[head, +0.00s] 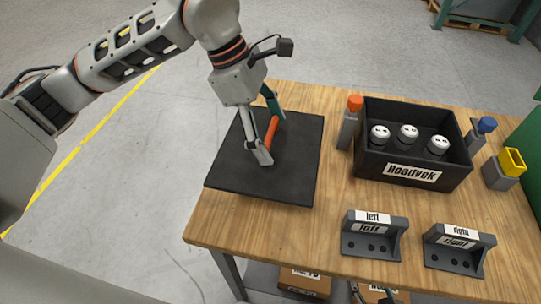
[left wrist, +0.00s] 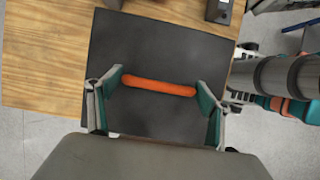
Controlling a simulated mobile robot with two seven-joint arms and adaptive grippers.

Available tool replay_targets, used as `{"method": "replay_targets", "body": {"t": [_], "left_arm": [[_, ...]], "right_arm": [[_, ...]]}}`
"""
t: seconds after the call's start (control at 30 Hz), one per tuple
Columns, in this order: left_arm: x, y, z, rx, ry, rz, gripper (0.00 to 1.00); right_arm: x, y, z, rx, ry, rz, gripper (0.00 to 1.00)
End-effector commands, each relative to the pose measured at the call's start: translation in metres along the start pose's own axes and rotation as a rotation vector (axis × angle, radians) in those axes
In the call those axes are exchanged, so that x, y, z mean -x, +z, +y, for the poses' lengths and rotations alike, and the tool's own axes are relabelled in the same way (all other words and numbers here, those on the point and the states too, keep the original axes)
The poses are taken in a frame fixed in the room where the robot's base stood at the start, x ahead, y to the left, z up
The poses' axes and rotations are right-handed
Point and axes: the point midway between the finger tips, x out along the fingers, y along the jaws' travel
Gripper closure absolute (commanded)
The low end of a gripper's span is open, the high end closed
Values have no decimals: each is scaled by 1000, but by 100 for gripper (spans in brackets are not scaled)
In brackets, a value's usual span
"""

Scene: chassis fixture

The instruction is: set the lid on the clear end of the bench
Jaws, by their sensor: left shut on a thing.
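The lid is a flat black square plate (head: 225,170) with an orange bar handle (head: 271,131). It is at the left end of the wooden bench, its left edge reaching slightly past the bench edge in the head view. I cannot tell whether it touches the wood or hovers just above. My left gripper (head: 268,133) is shut on the handle, one finger at each end. The left wrist view shows the handle (left wrist: 158,87) between the two fingers, with the plate (left wrist: 165,45) beneath.
A black Roadvek box (head: 363,165) holds several white-topped cylinders. An orange-topped post (head: 348,125) stands between lid and box. A blue-topped post (head: 481,131) and a yellow piece (head: 512,162) are to its right. Brackets marked left (head: 371,238) and right (head: 459,251) stand at the front.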

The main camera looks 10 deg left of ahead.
Motion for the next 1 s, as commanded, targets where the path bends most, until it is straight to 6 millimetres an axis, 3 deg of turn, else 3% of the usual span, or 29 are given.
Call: {"method": "replay_targets", "body": {"t": [0.13, 0.37, 0.6, 1.0], "left_arm": [[-24, -10, -1, 2, -2, -1, 51], [-38, -15, 0, -1, 0, -1, 51], [-66, -27, 0, 1, -2, 0, 51], [-72, -30, 0, -1, 2, 0, 51]], "right_arm": [[0, 1, 0, 0, 0, -1, 60], [0, 1, 0, 0, 0, -1, 60], [-1, 1, 0, 0, 0, 0, 60], [-1, 2, -1, 0, -1, 0, 60]]}}
